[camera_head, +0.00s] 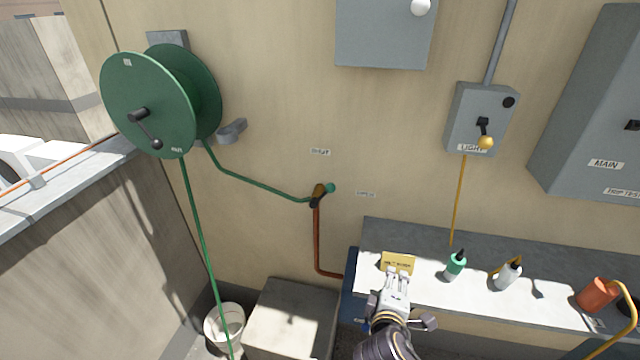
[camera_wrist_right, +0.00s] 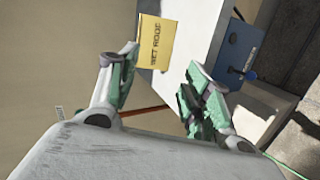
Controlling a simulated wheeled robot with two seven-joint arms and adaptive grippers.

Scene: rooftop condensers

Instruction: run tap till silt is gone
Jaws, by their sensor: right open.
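The tap (camera_head: 318,195) is on the beige wall, with a brown body, a dark lower part and a green round end; its handle position is too small to tell. A green hose (camera_head: 250,182) joins it to the green reel (camera_head: 150,105), and a copper pipe (camera_head: 317,240) runs down from it. A pale bucket (camera_head: 225,322) stands on the floor at lower left; the hose hangs down in front of it. No water or silt can be made out. My right gripper (camera_head: 397,283) is open and empty, below and right of the tap, by a yellow "WET ROOF" sign (camera_wrist_right: 155,42). My left gripper is out of view.
A grey switch box (camera_head: 470,112) and grey cabinet (camera_head: 600,110) hang above. A pale block (camera_head: 290,320) stands under the tap.

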